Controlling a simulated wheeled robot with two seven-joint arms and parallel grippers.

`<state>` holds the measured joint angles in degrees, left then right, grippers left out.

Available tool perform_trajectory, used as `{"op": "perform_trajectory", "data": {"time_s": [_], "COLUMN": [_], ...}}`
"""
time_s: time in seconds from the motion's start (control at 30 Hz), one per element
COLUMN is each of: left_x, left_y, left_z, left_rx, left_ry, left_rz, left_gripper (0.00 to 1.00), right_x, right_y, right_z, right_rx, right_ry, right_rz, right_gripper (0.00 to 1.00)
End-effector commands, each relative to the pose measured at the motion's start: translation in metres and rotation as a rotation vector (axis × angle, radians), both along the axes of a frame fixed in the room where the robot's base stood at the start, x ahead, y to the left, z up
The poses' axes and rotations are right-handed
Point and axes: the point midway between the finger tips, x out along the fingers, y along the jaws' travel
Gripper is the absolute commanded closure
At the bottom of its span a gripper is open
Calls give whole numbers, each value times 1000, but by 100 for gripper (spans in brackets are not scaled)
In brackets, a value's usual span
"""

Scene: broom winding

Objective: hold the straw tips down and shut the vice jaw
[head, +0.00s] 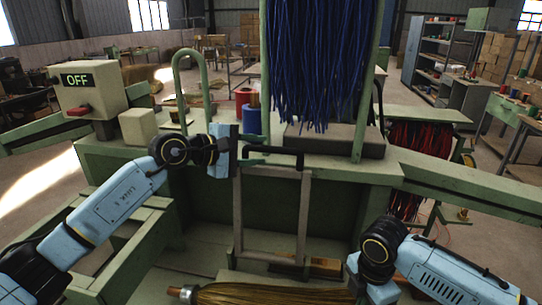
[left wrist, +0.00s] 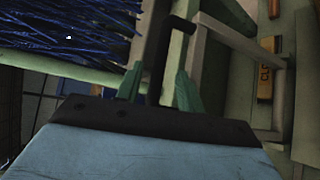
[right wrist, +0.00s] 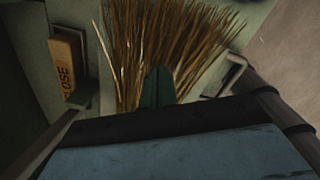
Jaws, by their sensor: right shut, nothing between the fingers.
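The straw bundle (head: 270,293) lies along the bottom edge of the head view, and its straws (right wrist: 150,40) fan out in the right wrist view. My right gripper (right wrist: 158,85) is shut and empty over the straws; whether it touches them I cannot tell. My left gripper (head: 238,150) is at a black bar handle (head: 285,153) atop a grey metal frame (head: 238,215). In the left wrist view its two green fingers (left wrist: 158,88) stand apart on either side of the bar. A yellow block marked CLOSE (right wrist: 66,65) sits beside the straws.
Blue cords (head: 320,60) hang above the green machine bench, right of the left gripper. A box marked OFF (head: 88,90) and a green hoop stand at the left. A green rail (head: 460,190) runs right. Shelves and tables stand far behind.

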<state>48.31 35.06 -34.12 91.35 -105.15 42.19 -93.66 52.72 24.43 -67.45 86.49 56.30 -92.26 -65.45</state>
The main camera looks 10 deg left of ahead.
Motion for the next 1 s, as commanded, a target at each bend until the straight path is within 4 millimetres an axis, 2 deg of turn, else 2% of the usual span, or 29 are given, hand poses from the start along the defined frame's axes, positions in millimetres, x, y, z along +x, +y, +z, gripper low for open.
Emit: {"op": "perform_trajectory", "data": {"time_s": [0.1,0.3,0.67,0.97,1.0], "left_x": [15,29,32,32,32], "left_y": [-17,-29,-33,-33,-33], "left_z": [-5,-11,-13,-12,-12], "left_rx": [0,0,3,3,3], "left_ry": [0,-1,-1,-1,-1], "left_rz": [-1,0,0,0,0], "left_gripper": [62,62,62,99,100], "right_x": [0,0,0,0,0], "right_y": [0,0,0,0,0], "right_z": [0,0,0,0,0], "right_rx": [-1,-1,-1,-1,-1], "right_ry": [0,0,0,0,0], "right_rz": [-1,-1,-1,-1,-1], "right_gripper": [100,100,100,100,100]}}
